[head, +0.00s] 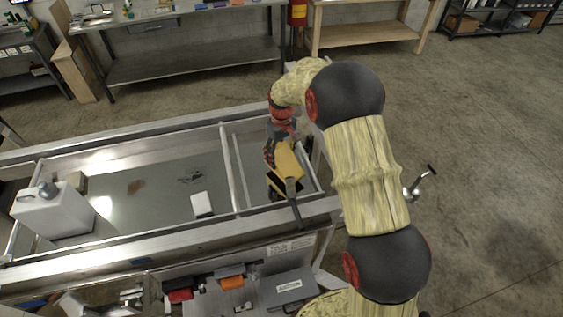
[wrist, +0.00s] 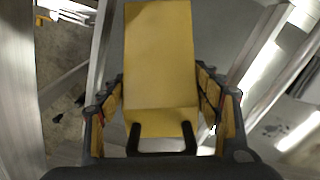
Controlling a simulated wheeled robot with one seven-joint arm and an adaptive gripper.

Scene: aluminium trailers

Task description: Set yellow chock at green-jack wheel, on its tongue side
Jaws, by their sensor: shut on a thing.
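The yellow chock (head: 290,159) is held in my gripper (head: 271,156) above the right end compartment of the aluminium trailer (head: 120,250). In the wrist view the yellow chock (wrist: 160,60) fills the middle, with the fingers of my gripper (wrist: 163,115) closed on its two sides. A black handle-like part shows at the chock's near end. A crank handle (head: 420,184) stands over the floor right of the trailer. No green jack and no trailer wheel can be made out in either view.
A white jug (head: 55,212) and a white block (head: 201,204) are in the larger left compartment. A divider bar (head: 235,168) and raised walls bound the right compartment. Tools and boxes (head: 232,282) lie in front. Open floor (head: 490,150) lies to the right.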

